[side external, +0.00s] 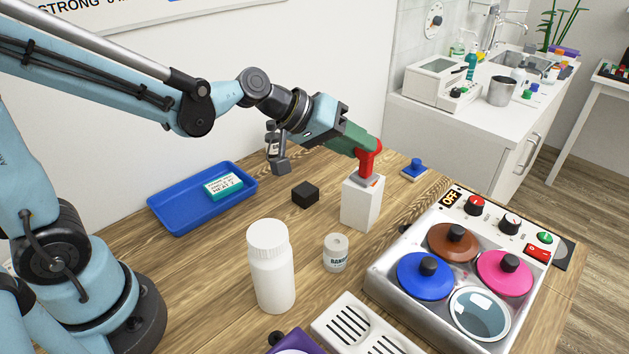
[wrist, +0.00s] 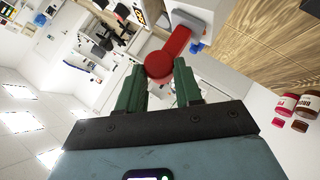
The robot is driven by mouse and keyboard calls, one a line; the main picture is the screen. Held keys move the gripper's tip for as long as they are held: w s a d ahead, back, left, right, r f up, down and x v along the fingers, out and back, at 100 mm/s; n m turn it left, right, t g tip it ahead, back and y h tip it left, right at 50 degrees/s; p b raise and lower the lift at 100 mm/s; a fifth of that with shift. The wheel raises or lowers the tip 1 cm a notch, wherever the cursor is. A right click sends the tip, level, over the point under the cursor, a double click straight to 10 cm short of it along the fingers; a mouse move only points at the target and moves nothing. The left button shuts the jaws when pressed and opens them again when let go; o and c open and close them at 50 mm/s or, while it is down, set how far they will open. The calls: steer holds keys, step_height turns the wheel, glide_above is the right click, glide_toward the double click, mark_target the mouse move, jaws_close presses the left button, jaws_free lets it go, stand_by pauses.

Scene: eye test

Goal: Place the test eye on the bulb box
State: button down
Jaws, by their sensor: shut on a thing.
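A red upright piece with a rounded top, which I take for the test eye (side external: 369,158), is at the top of a plain white box (side external: 361,204), likely the bulb box. A grey flat part (side external: 365,180) lies under the red piece, at the box's top face. I cannot tell whether it fully rests there. My gripper (side external: 366,143) reaches in from the left with green fingers and is shut on the red piece. In the wrist view the red piece (wrist: 160,64) is between the fingertips of my gripper (wrist: 160,80), and its stem points up and right.
A white bottle (side external: 271,270), a small labelled jar (side external: 335,253) and a black cube (side external: 305,194) stand left of the box. A unit with coloured lids (side external: 385,289) is to the right. A blue tray (side external: 165,218) lies at the back left, a blue-knobbed piece (side external: 414,168) behind.

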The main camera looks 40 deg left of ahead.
steer(key=c, duration=0.8)
jaws_free()
steer(key=shift+o, duration=0.2)
steer(key=v, duration=1.1)
steer(key=s+a+f+m+g+y, duration=0.2)
steer(key=s+a+f+m+y, duration=0.1)
steer(key=s+f+y, duration=0.3)
steer(key=shift+s+a+f+m, duration=0.3)
steer(key=shift+s+a+f, duration=0.25)
steer(key=shift+a+f, duration=0.5)
steer(key=shift+d, duration=0.15)
